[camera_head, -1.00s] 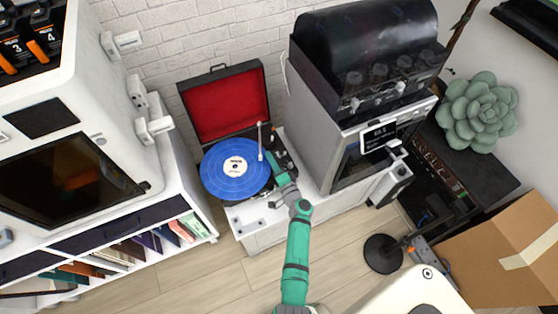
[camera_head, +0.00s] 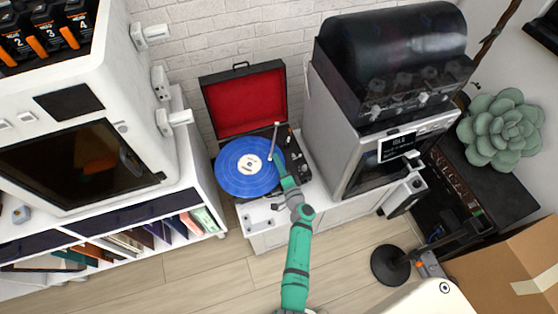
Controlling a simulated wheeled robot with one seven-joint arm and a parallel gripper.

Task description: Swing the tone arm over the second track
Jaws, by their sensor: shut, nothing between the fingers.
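The blue record (camera_head: 240,178) with a pale label lies on the turntable, in a case with an open red-lined lid (camera_head: 245,103). The pale, thin tone arm (camera_head: 274,140) runs from its pivot at the back right, and its tip lies over the right part of the record. My green gripper (camera_head: 277,164) is shut and empty, right beside the tone arm's tip on its right side. I cannot tell whether they touch. The record's individual tracks are too small to make out.
The turntable stands on a white cabinet (camera_head: 270,235). A large grey machine (camera_head: 335,125) with a dark hood stands close on the right. A white machine (camera_head: 140,165) on a shelf stands on the left. A brick wall is behind.

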